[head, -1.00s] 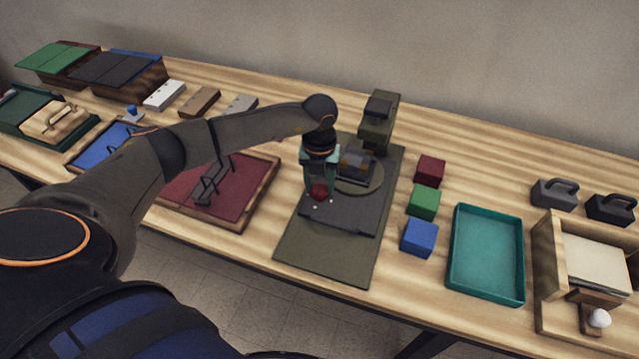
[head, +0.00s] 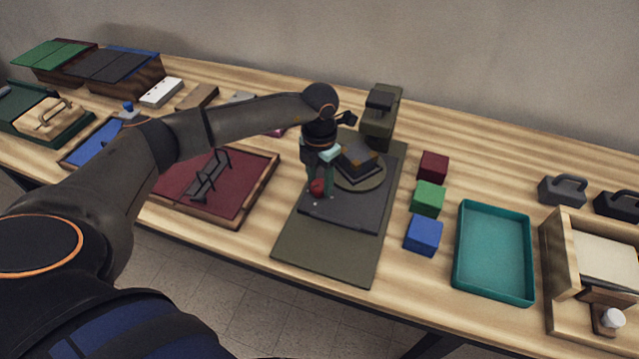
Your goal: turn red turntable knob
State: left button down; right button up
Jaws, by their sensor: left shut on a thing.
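The red knob (head: 318,187) stands at the front left of a dark base plate (head: 345,208) on an olive mat (head: 300,242). My left gripper (head: 322,182) reaches down over it from above, its pale green fingers shut on the knob. The fingers hide part of the knob. Behind it is a round olive turntable (head: 372,184) carrying a dark grey block (head: 358,160) with yellowish marks. A dark olive post-like device (head: 380,120) stands at the back of the mat. My right gripper is not in view.
Red (head: 433,165), green (head: 428,198) and blue (head: 423,235) cubes stand right of the mat, then a teal tray (head: 494,290) and a wooden box (head: 560,255). A maroon panel with a black handle (head: 235,195) lies to the left.

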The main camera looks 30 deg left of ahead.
aim_at(319, 184)
pick_arm(q)
jog(key=m+b, duration=0.2)
jog(key=m, duration=0.3)
jog(key=shift+m+b, duration=0.3)
jog(key=m+b, duration=0.2)
jog(key=m, duration=0.2)
jog(key=shift+m, duration=0.3)
jog(key=shift+c, duration=1.5)
grip_release()
notch_tip(319, 184, up, 13)
jog(key=shift+f, duration=0.2)
